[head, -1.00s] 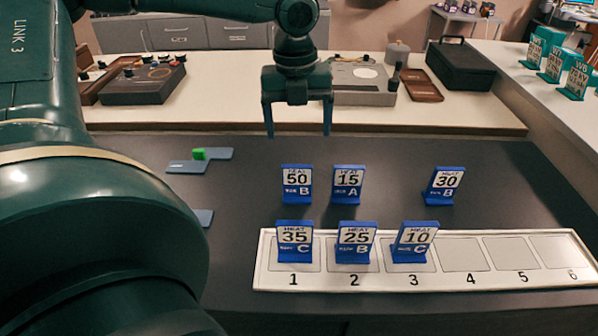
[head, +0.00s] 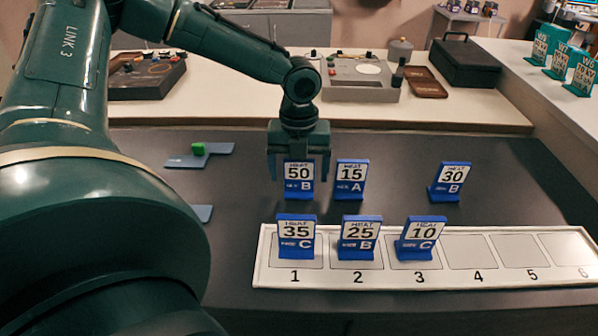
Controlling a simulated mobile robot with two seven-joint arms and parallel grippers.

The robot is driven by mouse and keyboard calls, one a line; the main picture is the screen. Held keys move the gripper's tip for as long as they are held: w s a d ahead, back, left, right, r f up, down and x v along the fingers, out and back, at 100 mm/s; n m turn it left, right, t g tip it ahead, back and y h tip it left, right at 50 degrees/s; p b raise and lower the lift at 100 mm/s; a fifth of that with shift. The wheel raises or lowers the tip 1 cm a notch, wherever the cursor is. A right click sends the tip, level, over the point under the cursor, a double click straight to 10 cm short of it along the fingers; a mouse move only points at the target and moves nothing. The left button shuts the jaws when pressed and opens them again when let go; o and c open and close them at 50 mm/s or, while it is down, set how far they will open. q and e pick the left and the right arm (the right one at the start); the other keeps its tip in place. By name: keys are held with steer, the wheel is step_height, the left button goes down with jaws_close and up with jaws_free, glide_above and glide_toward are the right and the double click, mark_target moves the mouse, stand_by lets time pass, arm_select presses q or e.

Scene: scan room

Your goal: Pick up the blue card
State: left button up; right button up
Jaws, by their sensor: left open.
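In the head view the 50 B card (head: 299,181), the 15 A card (head: 350,180) and the 30 B card (head: 450,182) stand on the dark table behind the tray. The 35 C card (head: 295,238), the 25 B card (head: 359,238) and the 10 C card (head: 419,239) stand in tray slots 1, 2 and 3. My left gripper (head: 299,171) is open, fingers pointing down, at the 50 B card, its fingers to either side of the card's upper part in the picture. I cannot tell whether they touch it. My right gripper is not in view.
The white numbered tray (head: 430,279) has slots 4 to 6 empty. A green block (head: 198,149) sits on a grey-blue plate (head: 221,149) at the left. Behind are a pale counter (head: 440,118) with equipment and a black case (head: 464,63). Teal cards (head: 557,65) stand at the right.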

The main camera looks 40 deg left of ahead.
arm_select(q)
steer(key=shift+f, duration=0.55)
steer(key=c, duration=1.1)
